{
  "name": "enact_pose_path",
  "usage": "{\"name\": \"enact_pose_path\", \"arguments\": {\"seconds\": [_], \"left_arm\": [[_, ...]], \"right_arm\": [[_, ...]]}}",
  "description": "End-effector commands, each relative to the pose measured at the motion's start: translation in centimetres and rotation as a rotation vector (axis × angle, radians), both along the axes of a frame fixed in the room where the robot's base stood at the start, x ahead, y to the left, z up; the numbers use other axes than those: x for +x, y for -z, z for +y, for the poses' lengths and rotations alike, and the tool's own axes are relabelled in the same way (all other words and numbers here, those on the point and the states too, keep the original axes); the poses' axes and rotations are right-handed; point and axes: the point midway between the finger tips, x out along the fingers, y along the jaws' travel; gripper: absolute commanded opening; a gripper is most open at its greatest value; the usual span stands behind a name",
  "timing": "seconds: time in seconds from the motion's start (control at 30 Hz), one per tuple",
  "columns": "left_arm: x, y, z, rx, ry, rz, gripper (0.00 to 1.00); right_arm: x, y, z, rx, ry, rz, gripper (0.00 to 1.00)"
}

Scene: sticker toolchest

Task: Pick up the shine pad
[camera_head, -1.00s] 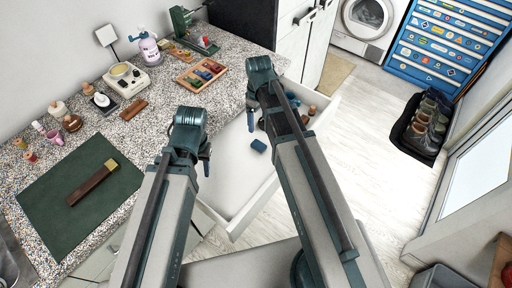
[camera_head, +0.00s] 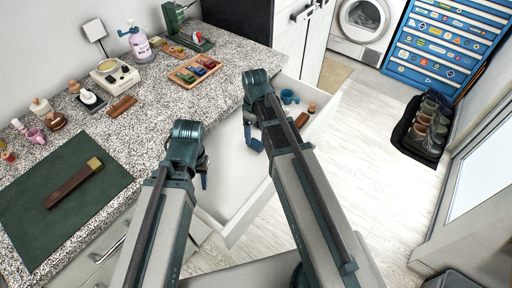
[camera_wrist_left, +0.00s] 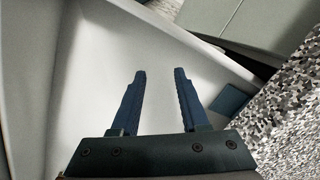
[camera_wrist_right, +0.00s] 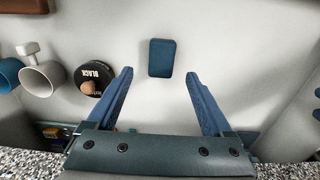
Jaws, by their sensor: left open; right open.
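A dark blue rectangular pad, which I take for the shine pad (camera_wrist_right: 161,56), lies on the white drawer floor in the right wrist view. My right gripper (camera_wrist_right: 159,74) is open and empty, with the pad centred just beyond and between its fingertips; the height gap is hard to judge. In the head view the right gripper (camera_head: 253,122) hangs over the drawer (camera_head: 236,205), and I cannot separate the pad from the blue fingers there. My left gripper (camera_wrist_left: 160,75) is open and empty over the drawer; a blue pad (camera_wrist_left: 230,100) shows partly beside its right finger.
A round tin marked BLACK (camera_wrist_right: 94,78) lies left of the pad, close to my right gripper's left finger. The speckled counter (camera_head: 140,150) borders the drawer, with a green mat (camera_head: 30,235).

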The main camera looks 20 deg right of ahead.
Motion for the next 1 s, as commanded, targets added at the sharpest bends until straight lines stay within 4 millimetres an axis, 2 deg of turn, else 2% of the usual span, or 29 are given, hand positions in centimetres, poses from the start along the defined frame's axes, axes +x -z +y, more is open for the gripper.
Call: {"name": "enact_pose_path", "arguments": {"seconds": [0.4,0.7,0.77,1.0], "left_arm": [[0.0,4.8,0.0,0.000,0.001,0.000,0.45],[0.0,4.9,0.0,0.000,0.001,0.000,0.45],[0.0,4.9,0.0,0.000,0.001,0.000,0.45],[0.0,4.9,0.0,0.000,0.001,0.000,0.45]], "right_arm": [[-0.1,4.8,0.2,0.000,0.000,-0.001,0.85],[-0.1,4.9,0.1,0.000,0.000,-0.002,0.85],[-0.1,4.9,0.1,0.000,0.000,-0.002,0.78],[-0.1,4.9,0.2,0.000,0.000,-0.002,0.35]]}}
